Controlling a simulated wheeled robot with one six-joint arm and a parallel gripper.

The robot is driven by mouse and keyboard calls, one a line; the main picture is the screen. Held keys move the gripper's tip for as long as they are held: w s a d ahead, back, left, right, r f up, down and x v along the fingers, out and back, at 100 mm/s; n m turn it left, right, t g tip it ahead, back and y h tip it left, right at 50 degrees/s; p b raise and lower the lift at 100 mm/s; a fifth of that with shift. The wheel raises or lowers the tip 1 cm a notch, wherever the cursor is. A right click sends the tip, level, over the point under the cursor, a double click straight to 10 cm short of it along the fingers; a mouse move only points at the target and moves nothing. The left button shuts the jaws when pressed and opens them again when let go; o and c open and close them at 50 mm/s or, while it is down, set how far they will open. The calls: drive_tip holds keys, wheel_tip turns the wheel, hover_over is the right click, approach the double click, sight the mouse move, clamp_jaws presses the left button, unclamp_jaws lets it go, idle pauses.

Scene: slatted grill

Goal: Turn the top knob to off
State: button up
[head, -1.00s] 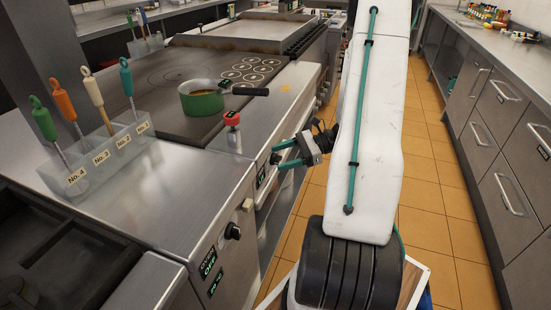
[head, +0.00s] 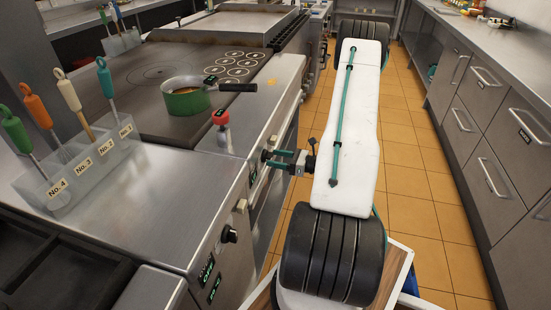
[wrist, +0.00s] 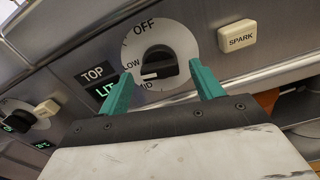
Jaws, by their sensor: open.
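The top knob (wrist: 158,68) is a black bar handle on a round white dial (wrist: 135,48) printed OFF, LOW and MID. Its white pointer mark faces left, near LOW and MID; OFF is at the dial's top. A panel beside it reads TOP (wrist: 94,73) and LIT in green. My gripper (wrist: 160,82) is open, with one teal finger on each side of the knob handle; I cannot tell whether they touch it. In the head view, my gripper (head: 277,160) is at the grill's front panel and hides the knob.
A SPARK button (wrist: 239,36) is right of the dial. Another black knob (head: 229,235) is nearer on the front. A green pot (head: 187,98) and a red-topped item (head: 222,120) stand above. Utensils stand in a clear holder (head: 75,180). Drawers (head: 478,125) line the aisle's right side.

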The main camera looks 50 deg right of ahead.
drive_tip(key=shift+w+a, duration=0.2)
drive_tip(key=shift+w, duration=0.25)
drive_tip(key=c, duration=1)
